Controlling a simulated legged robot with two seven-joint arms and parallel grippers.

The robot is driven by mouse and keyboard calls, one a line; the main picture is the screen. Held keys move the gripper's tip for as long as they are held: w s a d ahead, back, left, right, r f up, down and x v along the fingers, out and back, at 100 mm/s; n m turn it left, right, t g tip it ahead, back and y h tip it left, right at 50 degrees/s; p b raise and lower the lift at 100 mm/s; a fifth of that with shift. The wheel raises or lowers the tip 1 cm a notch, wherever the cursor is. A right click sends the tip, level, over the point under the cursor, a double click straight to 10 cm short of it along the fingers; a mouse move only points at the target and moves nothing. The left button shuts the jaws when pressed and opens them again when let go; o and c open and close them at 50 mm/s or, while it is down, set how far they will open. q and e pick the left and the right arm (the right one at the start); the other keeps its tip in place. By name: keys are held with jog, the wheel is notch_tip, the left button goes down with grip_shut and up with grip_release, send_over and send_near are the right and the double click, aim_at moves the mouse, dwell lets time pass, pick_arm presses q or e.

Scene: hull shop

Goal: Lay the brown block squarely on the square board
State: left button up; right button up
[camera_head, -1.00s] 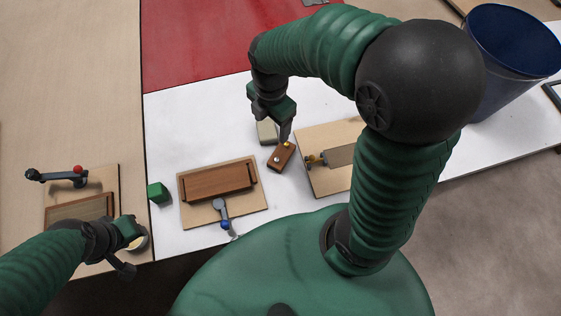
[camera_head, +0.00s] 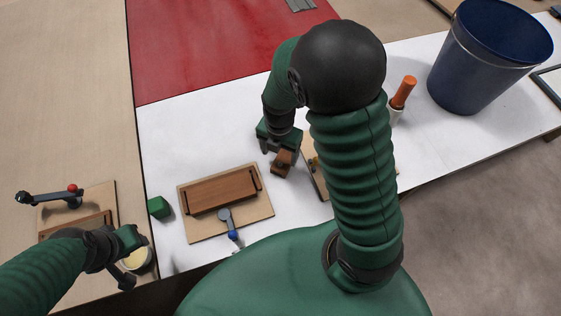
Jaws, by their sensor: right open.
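A small brown block (camera_head: 282,163) lies on the white tabletop, partly covered by my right gripper (camera_head: 279,150). The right gripper is open, with its dark fingers right at the block; I cannot tell whether they touch it. A beige square board (camera_head: 254,212) to the left carries a long brown slab (camera_head: 222,191) between black end brackets and a blue-tipped lever (camera_head: 230,225). Another beige board (camera_head: 318,180) is mostly hidden behind my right arm. My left gripper (camera_head: 130,259) is at lower left beside a pale yellow round dish (camera_head: 136,259); its jaw state is unclear.
A green cube (camera_head: 159,208) stands left of the slab's board. A red-knobbed lever (camera_head: 55,195) is on a board at far left. White tabletop behind the slab is clear.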

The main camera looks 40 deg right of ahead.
aim_at(287, 156)
jog(key=d+f, duration=0.1)
jog(key=f, duration=0.1)
jog(key=d+f, duration=0.1)
jog(key=shift+d+f, duration=0.15)
jog(key=shift+f, duration=0.2)
jog(key=shift+d, duration=0.2)
jog(key=shift+a+r, duration=0.2)
jog(key=shift+a, duration=0.4)
jog(key=c, duration=0.5)
jog(key=shift+a, duration=0.25)
jog(key=c, duration=0.5)
jog(key=shift+d, duration=0.3)
jog(key=c, duration=0.5)
pick_arm(q)
jog(key=shift+d+f, duration=0.1)
jog(key=shift+d, duration=0.75)
pick_arm(e)
jog(key=shift+s+d, duration=0.1)
jog(key=shift+d, duration=0.05)
grip_shut()
